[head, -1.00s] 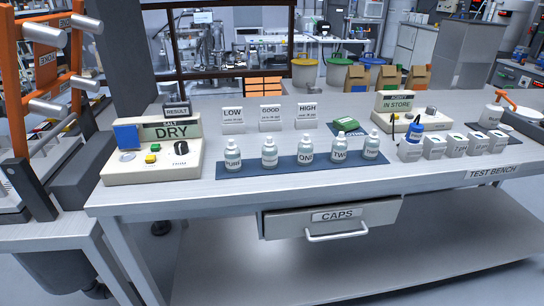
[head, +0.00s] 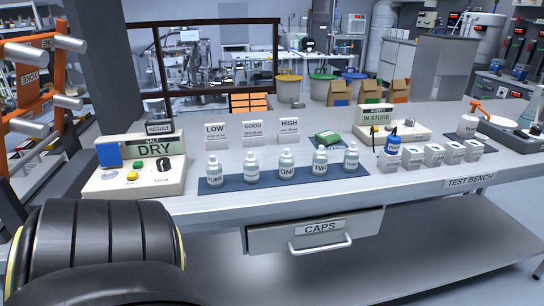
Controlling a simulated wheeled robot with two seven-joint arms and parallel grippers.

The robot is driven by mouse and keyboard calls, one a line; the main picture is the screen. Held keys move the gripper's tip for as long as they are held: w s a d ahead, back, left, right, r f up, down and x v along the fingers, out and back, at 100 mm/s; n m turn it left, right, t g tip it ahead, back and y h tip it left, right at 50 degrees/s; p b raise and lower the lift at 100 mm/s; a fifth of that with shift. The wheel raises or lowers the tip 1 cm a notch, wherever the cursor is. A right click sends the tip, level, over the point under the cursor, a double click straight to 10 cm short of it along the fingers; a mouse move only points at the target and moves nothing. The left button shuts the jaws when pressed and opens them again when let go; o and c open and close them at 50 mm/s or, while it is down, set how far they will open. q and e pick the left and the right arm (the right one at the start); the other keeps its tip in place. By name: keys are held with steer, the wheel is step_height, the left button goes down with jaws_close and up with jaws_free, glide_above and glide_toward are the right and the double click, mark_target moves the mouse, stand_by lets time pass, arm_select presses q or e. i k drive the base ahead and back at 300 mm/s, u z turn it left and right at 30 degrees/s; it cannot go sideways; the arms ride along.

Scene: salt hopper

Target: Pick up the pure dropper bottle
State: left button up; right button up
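The pure dropper bottle (head: 214,171) is a small clear bottle with a white top, its label partly reading "PURE". It stands upright at the left end of a row of similar bottles on a dark blue mat (head: 334,180). To its right stand a second bottle (head: 251,168), the bottle labelled ONE (head: 286,165), the bottle labelled TWO (head: 320,162) and another at the end (head: 351,157). A black ribbed part of my arm fills the lower left. Neither gripper shows in the head view.
The salt meter (head: 135,170) reading DRY stands left of the mat. LOW, GOOD and HIGH cards (head: 252,132) stand behind the bottles. The IN STORE unit (head: 385,125), a blue-capped bottle (head: 392,146) and white cups (head: 433,154) stand to the right. The CAPS drawer (head: 317,229) is below the bench top.

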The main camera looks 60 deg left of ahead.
mark_target(214, 169)
steer(key=z, duration=0.05)
steer(key=i, duration=1.6)
steer(key=u, duration=3.15)
